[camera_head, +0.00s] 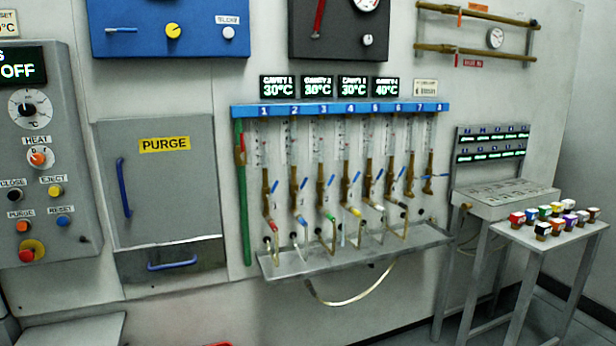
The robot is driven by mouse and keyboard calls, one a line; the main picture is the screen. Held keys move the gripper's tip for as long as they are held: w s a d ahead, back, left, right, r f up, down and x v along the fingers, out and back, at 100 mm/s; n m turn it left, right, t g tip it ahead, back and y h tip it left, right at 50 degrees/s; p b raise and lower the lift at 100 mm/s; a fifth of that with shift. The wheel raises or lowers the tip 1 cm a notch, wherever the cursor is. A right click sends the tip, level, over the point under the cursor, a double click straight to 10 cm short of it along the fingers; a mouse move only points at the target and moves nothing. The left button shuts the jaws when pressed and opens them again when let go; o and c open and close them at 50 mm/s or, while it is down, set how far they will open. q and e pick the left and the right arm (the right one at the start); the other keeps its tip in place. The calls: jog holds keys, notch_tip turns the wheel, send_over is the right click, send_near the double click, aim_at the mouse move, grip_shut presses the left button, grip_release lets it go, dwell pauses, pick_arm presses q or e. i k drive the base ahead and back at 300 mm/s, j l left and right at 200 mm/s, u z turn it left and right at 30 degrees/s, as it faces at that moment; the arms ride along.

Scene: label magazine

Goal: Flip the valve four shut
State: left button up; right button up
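A blue rail (340,109) with numbered labels runs along the wall, with clear flow tubes and brass pipes hanging below it. Under label 4, the fourth brass pipe (346,185) carries a small valve with a blue lever (356,177). This lever slants up to the right, much like the levers on the neighbouring pipes. A hose with a yellow fitting (354,211) leaves the pipe's lower end. The lever on the rightmost pipe (435,176) lies nearly level instead. Neither of my grippers is in view.
A grey drip shelf (352,253) juts out below the pipes, with a loose hose (350,300) hanging under it. A green vertical pipe (243,200) stands left of the row. A small table (545,240) with several coloured blocks stands at the right.

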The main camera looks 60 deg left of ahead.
aim_at(356, 177)
jog(key=i+j+u, duration=0.25)
jog(key=u, duration=0.15)
jog(key=i+j+u, duration=0.5)
jog(key=i+u, duration=0.6)
jog(key=i, duration=0.7)
